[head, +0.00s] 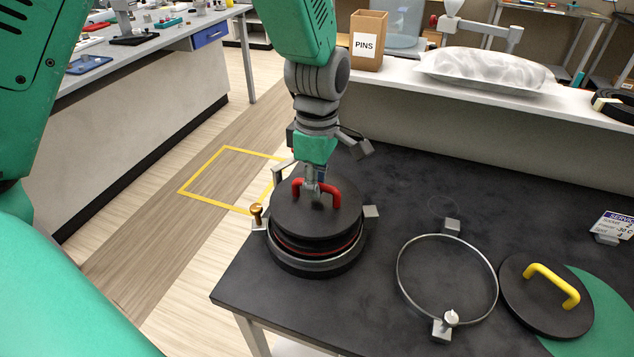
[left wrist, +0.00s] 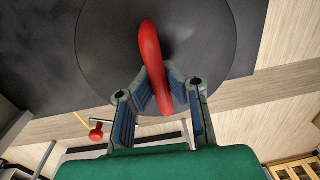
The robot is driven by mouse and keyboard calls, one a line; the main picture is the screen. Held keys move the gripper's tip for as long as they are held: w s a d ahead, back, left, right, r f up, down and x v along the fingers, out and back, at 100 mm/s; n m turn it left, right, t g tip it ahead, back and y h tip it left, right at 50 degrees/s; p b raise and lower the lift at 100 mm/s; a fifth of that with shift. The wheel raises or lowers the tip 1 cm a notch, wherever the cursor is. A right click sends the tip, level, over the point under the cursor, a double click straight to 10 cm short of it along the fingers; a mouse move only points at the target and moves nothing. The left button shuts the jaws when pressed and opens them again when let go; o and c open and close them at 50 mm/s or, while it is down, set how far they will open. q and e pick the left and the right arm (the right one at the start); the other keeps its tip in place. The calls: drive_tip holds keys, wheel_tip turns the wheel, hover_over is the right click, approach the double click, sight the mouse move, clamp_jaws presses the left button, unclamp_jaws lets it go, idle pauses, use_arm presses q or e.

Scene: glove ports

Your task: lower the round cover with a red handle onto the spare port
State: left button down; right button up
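The round black cover (head: 290,217) with a red handle (head: 330,190) is over the port (head: 318,262) at the table's left front corner. The port has a metal ring and a red line below the cover's edge. The cover looks level and roughly centred; I cannot tell whether it touches the port. My left gripper (head: 314,192) comes from above, its fingers shut on the red handle. In the left wrist view, the fingers (left wrist: 162,88) close around the handle (left wrist: 150,45), with the cover (left wrist: 105,40) behind. My right gripper is not in view.
A brass knob (head: 257,212) and a grey block (head: 371,212) stand beside the port. An empty metal ring (head: 399,285) lies to the right. Past it, a yellow-handled black cover (head: 530,310) rests partly on a green disc (head: 607,315). The dark tabletop (head: 470,200) behind is clear.

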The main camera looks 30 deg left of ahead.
use_arm(q)
drive_tip(key=shift+f+b, duration=0.4)
drive_tip(key=shift+f, duration=0.7)
drive_tip(key=c, duration=1.6)
unclamp_jaws()
drive_tip(key=shift+c, duration=0.2)
drive_tip(key=shift+r, duration=0.1)
drive_tip(key=shift+r, duration=0.3)
drive_tip(key=r, duration=1)
drive_tip(key=shift+w+r, duration=0.2)
drive_tip(key=shift+w, duration=0.15)
drive_tip(key=shift+r, duration=0.4)
drive_tip(key=shift+a, duration=0.1)
